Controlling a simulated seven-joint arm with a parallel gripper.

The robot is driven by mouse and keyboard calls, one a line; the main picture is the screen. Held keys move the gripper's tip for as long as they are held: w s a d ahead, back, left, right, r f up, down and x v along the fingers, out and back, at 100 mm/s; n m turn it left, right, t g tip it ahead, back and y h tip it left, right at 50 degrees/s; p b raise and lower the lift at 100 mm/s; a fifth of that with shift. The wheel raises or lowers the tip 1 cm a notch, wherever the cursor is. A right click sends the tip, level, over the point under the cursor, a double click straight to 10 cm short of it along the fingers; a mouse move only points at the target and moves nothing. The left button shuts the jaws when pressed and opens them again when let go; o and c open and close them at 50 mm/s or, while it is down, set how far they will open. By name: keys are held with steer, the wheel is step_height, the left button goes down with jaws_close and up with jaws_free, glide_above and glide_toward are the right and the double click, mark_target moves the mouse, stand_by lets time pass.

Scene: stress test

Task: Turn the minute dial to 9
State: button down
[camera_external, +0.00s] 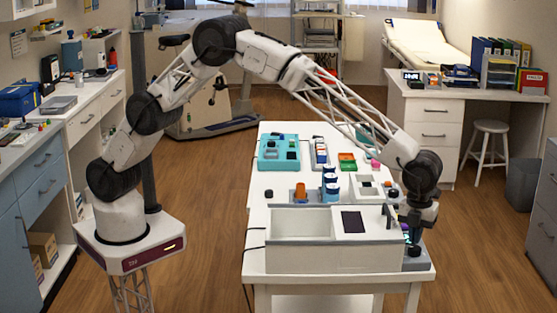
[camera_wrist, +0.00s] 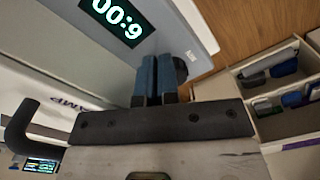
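In the wrist view a pale timer panel has a dark display (camera_wrist: 118,18) with light digits that look like "00:9", cut off by the top edge. A dark round dial (camera_wrist: 180,69) sticks out at the panel's lower edge, partly hidden by my fingers. My gripper (camera_wrist: 157,62) has two blue fingers side by side with only a thin gap, and it looks shut. The fingertips are at the dial's left side; I cannot tell whether they touch it. In the external view my gripper (camera_external: 414,226) points down above the grey device (camera_external: 417,264) at the table's front right corner.
A large white box (camera_external: 300,257) with a dark window stands left of my gripper. The white table (camera_external: 262,190) also bears a teal box (camera_external: 265,152), blue cups (camera_external: 331,188) and small trays. A dark hook-shaped handle (camera_wrist: 22,122) and a second small display (camera_wrist: 40,165) show in the wrist view.

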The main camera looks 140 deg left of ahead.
mark_target(422, 249)
steer(key=shift+s+d+f, duration=0.1)
steer(key=shift+s+f, duration=0.05)
steer(key=shift+f, duration=0.45)
steer(key=shift+s+d+f, duration=0.1)
steer(key=shift+f, duration=0.5)
steer(key=shift+w+a+r, duration=0.1)
steer(key=shift+w+a, duration=0.35)
steer(key=shift+w, duration=0.4)
steer(key=c, duration=1.6)
jaws_free()
steer(key=shift+w+d, duration=0.15)
steer(key=shift+w, duration=0.15)
steer(key=shift+c, duration=0.2)
steer(key=shift+o, duration=0.7)
steer(key=shift+a, duration=0.6)
jaws_close()
steer(key=shift+w+r, duration=0.15)
steer(key=shift+r, duration=1.65)
steer(key=shift+w+r, duration=0.1)
steer(key=shift+r, duration=1.7)
steer(key=shift+s+r, duration=0.1)
